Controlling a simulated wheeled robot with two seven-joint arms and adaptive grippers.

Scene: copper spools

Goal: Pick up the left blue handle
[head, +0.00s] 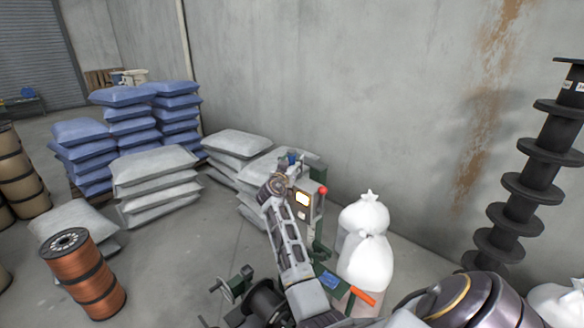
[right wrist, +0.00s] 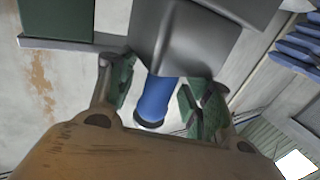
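A blue handle (right wrist: 156,98) with a dark end hangs below a grey metal part of the machine in the right wrist view. In the head view a small bit of blue handle (head: 292,157) shows at the top of the green-and-grey machine (head: 303,200). My right gripper (right wrist: 158,95) has its green-padded fingers on either side of the handle, with gaps visible between pads and handle. It is open. In the head view my right gripper (head: 286,168) is at the machine's top, partly hidden by my own arm. My left gripper is not in view.
A red knob (head: 323,190) sticks out beside the machine's lit screen (head: 302,199). White sacks (head: 366,262) stand right of it, below the wall. Grey bags (head: 236,147) are stacked close on its left. A copper spool (head: 84,275) stands on open floor at left.

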